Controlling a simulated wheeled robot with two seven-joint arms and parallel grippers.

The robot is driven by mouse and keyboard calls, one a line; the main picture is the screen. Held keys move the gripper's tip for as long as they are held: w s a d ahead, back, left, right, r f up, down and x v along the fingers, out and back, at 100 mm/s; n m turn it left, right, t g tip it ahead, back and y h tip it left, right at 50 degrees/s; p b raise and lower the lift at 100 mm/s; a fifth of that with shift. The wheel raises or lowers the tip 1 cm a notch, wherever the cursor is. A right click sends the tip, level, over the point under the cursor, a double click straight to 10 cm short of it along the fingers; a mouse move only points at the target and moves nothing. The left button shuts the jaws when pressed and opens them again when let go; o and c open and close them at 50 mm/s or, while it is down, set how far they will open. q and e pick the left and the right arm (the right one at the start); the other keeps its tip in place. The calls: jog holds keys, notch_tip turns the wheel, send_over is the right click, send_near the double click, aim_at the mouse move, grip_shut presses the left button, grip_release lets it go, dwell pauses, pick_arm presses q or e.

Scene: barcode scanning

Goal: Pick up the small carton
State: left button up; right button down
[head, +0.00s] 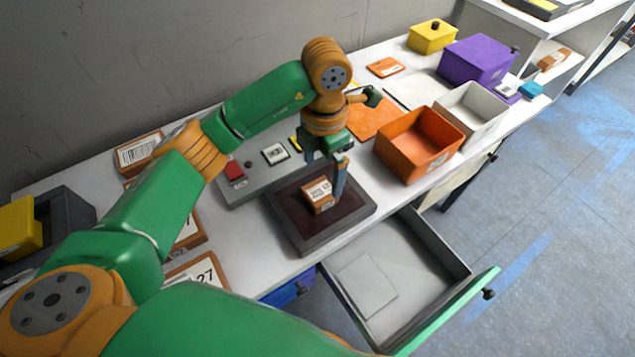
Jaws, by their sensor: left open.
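The small carton (320,192) is an orange-brown box with a white printed label on top. It sits on the dark square pad (281,227) in the middle of the table. My left gripper (327,172) points down over the pad, with its fingers at the carton's far side and right side. The gripper is open. I cannot tell whether a finger touches the carton. My right gripper is not in view.
An open orange bin (417,147) and a white bin (470,112) stand to the right. A drawer (440,255) is pulled out at the front. Labelled boxes (138,153) lie at the left. A purple box (478,58) stands at the back right.

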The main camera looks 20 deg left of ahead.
aim_at(320, 191)
pick_arm(q)
jog(key=f, duration=0.2)
jog(key=f+p, duration=0.1)
jog(key=f, duration=0.2)
jog(key=shift+s+a+f+p, duration=0.1)
jog(key=shift+s+f+p, duration=0.2)
jog(key=shift+s+f, duration=0.1)
jog(key=shift+f, duration=0.25)
jog(key=c, duration=1.5)
